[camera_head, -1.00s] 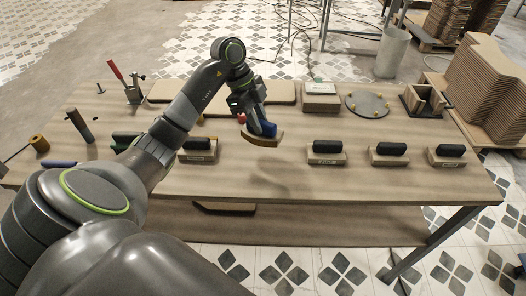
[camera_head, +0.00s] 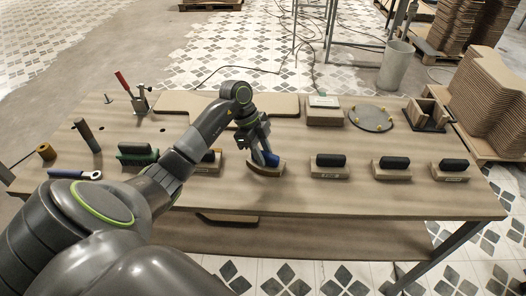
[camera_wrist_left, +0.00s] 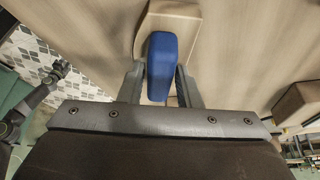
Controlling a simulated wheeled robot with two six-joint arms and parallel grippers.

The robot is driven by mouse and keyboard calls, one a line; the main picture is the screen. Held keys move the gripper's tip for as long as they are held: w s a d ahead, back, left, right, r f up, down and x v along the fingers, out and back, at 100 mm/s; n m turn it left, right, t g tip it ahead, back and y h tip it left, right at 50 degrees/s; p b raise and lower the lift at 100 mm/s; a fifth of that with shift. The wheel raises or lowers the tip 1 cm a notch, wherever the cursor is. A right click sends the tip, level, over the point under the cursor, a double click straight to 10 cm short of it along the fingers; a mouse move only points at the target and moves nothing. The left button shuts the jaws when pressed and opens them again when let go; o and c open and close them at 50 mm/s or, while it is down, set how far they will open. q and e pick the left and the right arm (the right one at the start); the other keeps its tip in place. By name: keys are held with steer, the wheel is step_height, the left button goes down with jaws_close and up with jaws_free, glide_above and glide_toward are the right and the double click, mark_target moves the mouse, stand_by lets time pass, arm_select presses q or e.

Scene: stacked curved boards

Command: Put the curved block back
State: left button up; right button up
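The curved block (camera_head: 266,169) has a tan, curved wooden base and a blue grip (camera_head: 268,158) on top. It is low at the table, in line with the row of black-topped blocks; I cannot tell if it fully rests on the table. My left gripper (camera_head: 262,152) comes down over it from behind. In the left wrist view, my left gripper's fingers (camera_wrist_left: 161,88) are on both sides of the blue grip (camera_wrist_left: 162,62) and look shut on it. The tan base (camera_wrist_left: 175,22) shows beyond the grip. My right gripper is not in view.
Black-topped blocks stand on the right, the nearest (camera_head: 328,166) just beside the curved block; another (camera_head: 207,161) is close on the left, partly behind my arm. A long flat board (camera_head: 180,102), a box (camera_head: 324,113) and a round plate (camera_head: 371,118) lie at the back.

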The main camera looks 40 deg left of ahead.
arm_select(q)
steer(key=shift+o, duration=1.3)
steer(key=shift+r, duration=0.2)
steer(key=b+v, duration=0.2)
steer(key=v, duration=1)
